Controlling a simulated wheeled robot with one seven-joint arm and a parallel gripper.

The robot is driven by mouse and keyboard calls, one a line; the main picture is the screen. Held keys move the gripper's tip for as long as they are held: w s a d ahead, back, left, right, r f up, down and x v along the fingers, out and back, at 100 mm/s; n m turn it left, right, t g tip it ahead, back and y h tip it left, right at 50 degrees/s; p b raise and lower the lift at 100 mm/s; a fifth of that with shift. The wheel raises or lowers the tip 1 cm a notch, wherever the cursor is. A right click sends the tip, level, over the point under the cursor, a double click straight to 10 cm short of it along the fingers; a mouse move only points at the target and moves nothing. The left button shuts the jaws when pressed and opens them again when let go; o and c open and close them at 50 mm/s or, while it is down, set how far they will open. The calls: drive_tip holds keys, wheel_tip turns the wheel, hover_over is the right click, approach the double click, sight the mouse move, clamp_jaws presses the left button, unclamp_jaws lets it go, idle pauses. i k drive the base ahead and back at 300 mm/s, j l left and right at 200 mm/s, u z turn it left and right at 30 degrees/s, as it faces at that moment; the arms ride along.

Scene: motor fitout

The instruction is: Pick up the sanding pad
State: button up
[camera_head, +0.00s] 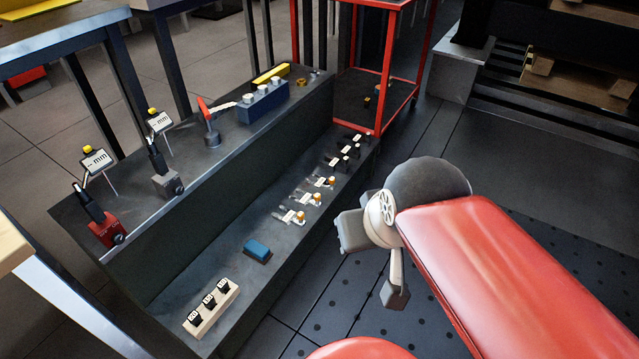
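A small blue block with a dark base, which looks like the sanding pad (257,250), lies flat on the lower step of the dark grey bench. Nothing covers it. My gripper (372,264) is to the right of the bench, in front of the dark floor in the picture. Its two grey fingers are spread apart, with nothing seen between them. It is clear of the pad, off to its right.
On the lower step (186,289) are a wooden block with black pieces (211,310) and several small bagged parts (290,215). The upper step holds gauges on stands (97,160) and a blue block with knobs (262,101). A red cart (381,75) stands behind.

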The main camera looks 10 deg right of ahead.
sight(262, 254)
drive_tip(key=z, duration=2.35)
drive_tip(key=u, duration=2.95)
drive_tip(key=i+l+u, duration=0.3)
drive_tip(key=i+l, duration=0.15)
